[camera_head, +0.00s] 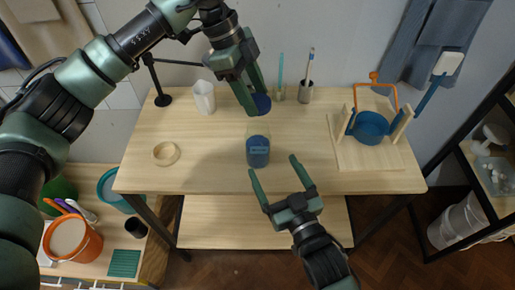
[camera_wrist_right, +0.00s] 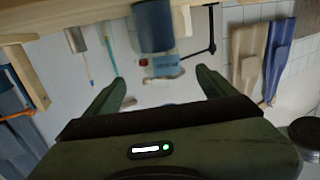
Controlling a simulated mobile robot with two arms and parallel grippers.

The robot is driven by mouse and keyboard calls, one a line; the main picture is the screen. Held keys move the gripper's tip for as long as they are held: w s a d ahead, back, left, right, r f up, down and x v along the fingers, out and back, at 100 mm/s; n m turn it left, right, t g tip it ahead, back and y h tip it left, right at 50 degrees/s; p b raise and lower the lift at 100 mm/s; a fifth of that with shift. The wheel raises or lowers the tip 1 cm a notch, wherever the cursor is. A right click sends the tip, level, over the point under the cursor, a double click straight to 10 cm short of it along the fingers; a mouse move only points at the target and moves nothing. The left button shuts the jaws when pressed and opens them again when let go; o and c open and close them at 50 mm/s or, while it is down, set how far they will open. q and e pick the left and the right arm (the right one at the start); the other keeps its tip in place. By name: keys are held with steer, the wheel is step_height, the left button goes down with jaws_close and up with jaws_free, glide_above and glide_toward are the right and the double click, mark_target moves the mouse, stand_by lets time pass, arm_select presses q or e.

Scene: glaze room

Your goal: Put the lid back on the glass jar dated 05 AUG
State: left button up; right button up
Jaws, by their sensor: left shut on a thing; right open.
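The glass jar (camera_head: 258,151) stands upright on the wooden table, with blue contents and a small label too small to read. Its blue part also shows at the top of the right wrist view (camera_wrist_right: 153,25), where the picture is upside down. My left gripper (camera_head: 252,98) is shut on the blue lid (camera_head: 263,103) and holds it behind the jar in the picture, apart from it. My right gripper (camera_head: 281,178) is open and empty at the table's front edge, its fingers spread in front of the jar. It also shows open in the right wrist view (camera_wrist_right: 160,85).
A wooden ring (camera_head: 166,153) lies on the left of the table (camera_head: 215,170). A white pitcher (camera_head: 204,97) and a grey brush holder (camera_head: 305,93) stand at the back. A blue pot (camera_head: 370,127) in a wooden stand is at the right. Table space beside the jar is clear.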

mark_target(253, 130)
steer(key=x, duration=1.1)
steer(key=shift+w+r, duration=0.1)
steer(key=shift+c, duration=0.4)
jaws_close()
arm_select(q)
steer(key=shift+f, duration=2.45)
